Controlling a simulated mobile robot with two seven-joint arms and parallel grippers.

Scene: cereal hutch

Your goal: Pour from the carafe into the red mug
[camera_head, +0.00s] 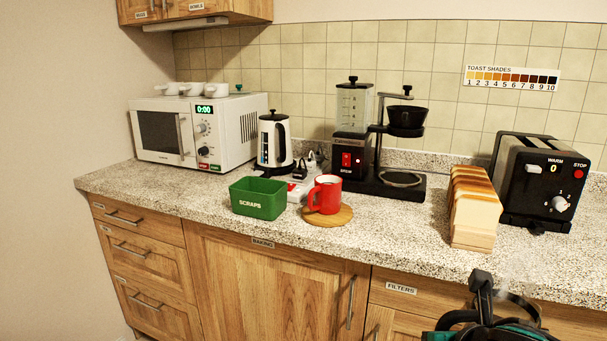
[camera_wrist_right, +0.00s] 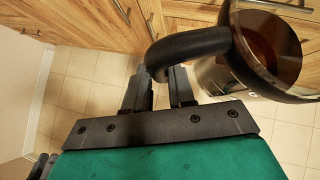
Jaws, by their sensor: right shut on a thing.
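The red mug (camera_head: 325,195) stands upright on a round wooden coaster (camera_head: 340,219) near the counter's front edge. The carafe (camera_head: 522,306) is low at the bottom right of the head view, in front of the counter and mostly hidden by my right arm. In the right wrist view, the carafe (camera_wrist_right: 215,76) has a metallic body, a black handle and dark brown liquid inside. My right gripper (camera_wrist_right: 158,88) is shut on the carafe's black handle. The carafe is well to the right of the mug and apart from it. My left gripper is out of view.
A green scraps bin (camera_head: 258,199) stands just left of the mug. The coffee maker (camera_head: 350,150), with an empty plate, is behind it, beside a white kettle (camera_head: 274,142). Sliced bread (camera_head: 473,210) and a black toaster (camera_head: 540,180) stand right. The counter between mug and bread is clear.

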